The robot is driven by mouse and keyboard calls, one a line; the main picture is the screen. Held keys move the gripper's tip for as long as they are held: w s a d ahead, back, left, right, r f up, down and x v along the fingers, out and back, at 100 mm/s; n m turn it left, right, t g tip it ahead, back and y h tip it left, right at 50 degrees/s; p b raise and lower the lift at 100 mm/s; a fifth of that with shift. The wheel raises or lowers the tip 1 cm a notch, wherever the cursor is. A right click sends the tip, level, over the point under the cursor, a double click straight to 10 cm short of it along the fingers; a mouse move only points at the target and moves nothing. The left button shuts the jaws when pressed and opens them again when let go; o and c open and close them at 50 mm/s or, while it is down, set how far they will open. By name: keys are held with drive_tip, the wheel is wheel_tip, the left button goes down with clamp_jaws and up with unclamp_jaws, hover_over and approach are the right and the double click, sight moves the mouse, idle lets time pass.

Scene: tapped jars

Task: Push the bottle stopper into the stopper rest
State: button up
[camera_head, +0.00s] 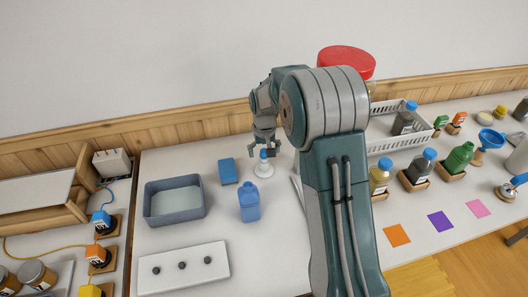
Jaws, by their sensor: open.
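A small blue stopper (264,154) is upright at the white round stopper rest (264,171), in the middle of the table's back half. It shows just above the rest; how deep it sits is too small to tell. My gripper (264,151) points down over it, with its open fingers to the left and right of the stopper. Whether a finger touches the stopper cannot be told. A blue bottle (249,203) stands upright in front of the rest, slightly left.
A blue block (228,172) lies left of the rest, and a grey basin (174,213) is farther left. A white panel with dark knobs (183,269) lies in front. My arm hides the table to the right. Several bottles and a white basket (398,132) stand beyond it.

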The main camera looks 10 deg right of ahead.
drive_tip(key=shift+r, duration=2.4)
wheel_tip(320, 180, up, 12)
drive_tip(key=shift+f, duration=0.2)
idle(1.2)
